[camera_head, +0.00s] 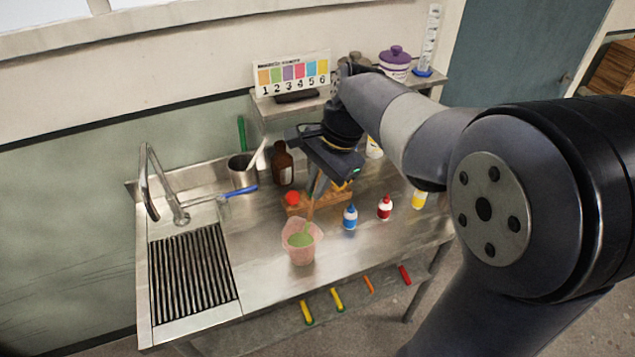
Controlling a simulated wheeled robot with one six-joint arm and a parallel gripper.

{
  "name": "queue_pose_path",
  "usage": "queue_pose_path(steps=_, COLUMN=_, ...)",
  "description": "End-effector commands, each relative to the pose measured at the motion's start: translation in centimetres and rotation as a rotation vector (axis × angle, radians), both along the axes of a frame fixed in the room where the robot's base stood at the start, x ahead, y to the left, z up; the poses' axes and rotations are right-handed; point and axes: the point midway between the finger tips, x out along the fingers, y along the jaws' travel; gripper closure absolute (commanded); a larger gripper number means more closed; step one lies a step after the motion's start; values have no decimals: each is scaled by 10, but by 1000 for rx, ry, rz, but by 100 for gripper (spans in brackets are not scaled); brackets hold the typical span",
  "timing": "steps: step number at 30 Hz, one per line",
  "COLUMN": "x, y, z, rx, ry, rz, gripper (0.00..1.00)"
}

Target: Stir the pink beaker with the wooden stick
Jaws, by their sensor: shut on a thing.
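The pink beaker (291,246) is see-through and stands upright on the steel counter, with green contents inside.
A brown bottle (283,167), a metal pot (242,172) and a sink faucet (152,190) are left. The counter front is clear.

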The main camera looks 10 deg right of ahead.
Motion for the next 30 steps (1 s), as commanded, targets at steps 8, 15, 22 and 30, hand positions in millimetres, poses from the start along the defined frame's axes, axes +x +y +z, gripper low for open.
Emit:
queue_pose_path(steps=8, x=1, y=0, z=25, rx=1, ry=-5, rz=0, gripper=100)
queue_pose_path(steps=15, x=0, y=0, z=53, rx=0, ry=-2, rz=-1, gripper=100)
queue_pose_path(steps=22, x=1, y=0, z=81, rx=0, ry=-4, rz=0, gripper=100)
queue_pose_path(steps=30, x=0, y=0, z=108, rx=0, ry=-2, rz=1, gripper=100)
